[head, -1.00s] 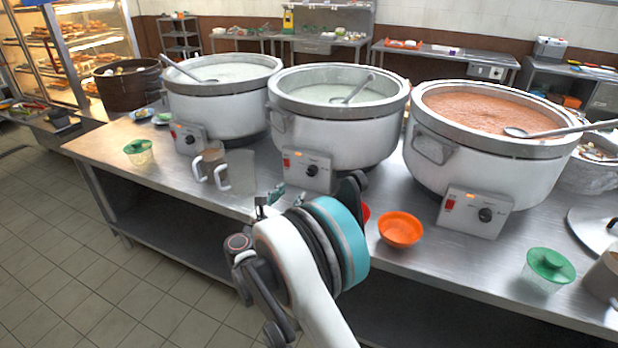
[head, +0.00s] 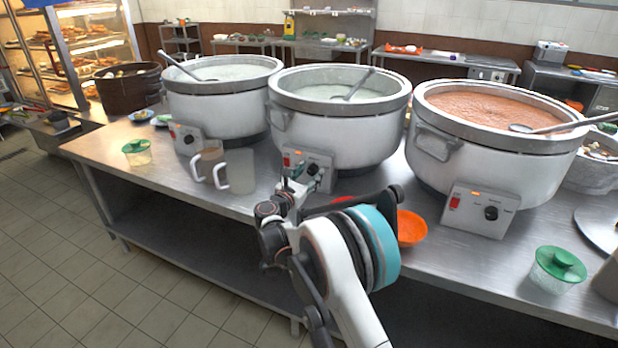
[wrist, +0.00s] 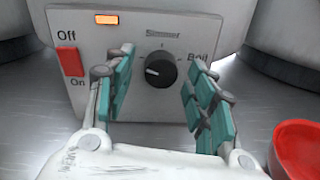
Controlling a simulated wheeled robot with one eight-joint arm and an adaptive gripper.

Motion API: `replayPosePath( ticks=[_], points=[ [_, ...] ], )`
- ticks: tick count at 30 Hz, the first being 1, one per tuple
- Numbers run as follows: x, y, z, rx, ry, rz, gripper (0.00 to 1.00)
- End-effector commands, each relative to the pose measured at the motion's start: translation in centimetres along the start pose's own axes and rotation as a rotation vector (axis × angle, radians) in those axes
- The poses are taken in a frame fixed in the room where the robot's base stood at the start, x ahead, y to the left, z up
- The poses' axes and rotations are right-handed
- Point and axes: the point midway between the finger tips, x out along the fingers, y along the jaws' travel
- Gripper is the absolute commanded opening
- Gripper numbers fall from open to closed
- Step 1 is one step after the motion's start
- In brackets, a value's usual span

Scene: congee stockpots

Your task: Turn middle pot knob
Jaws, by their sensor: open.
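The middle pot (head: 340,118) is a large white stockpot with pale congee and a ladle. Its control box (head: 308,171) has a red switch and a black knob (head: 313,169). In the wrist view the black knob (wrist: 161,70) sits on the panel between Off and Boil markings, its white pointer line aimed left. My gripper (wrist: 163,95) is open, with a teal-padded finger on either side of the knob and a gap to each. No contact with the knob is visible. In the head view my gripper (head: 297,186) is just in front of the control box.
A red switch (wrist: 70,62) and lit orange lamp (wrist: 106,19) are left of the knob. A red bowl (wrist: 299,148) is at lower right. Two mugs (head: 222,170) stand left of my gripper, and an orange bowl (head: 411,229) stands to its right. Other pots flank the middle one.

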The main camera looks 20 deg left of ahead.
Motion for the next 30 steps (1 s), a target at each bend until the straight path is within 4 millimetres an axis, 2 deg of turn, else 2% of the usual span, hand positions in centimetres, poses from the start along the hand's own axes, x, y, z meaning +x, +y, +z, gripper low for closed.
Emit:
replayPosePath(
  ticks=[9, 10, 15, 16, 30],
  points=[
    [0.33, 0.0, 0.05, 0.0, 0.0, 0.0, 0.51],
    [0.33, 0.0, 0.05, 0.0, 0.0, 0.0, 0.48],
    [0.32, -0.01, 0.05, 0.0, 0.0, 0.0, 0.1],
    [0.32, -0.01, 0.05, 0.0, 0.0, 0.0, 0.06],
    [0.31, 0.01, 0.07, 0.078, 0.004, 0.0, 0.06]
  ],
)
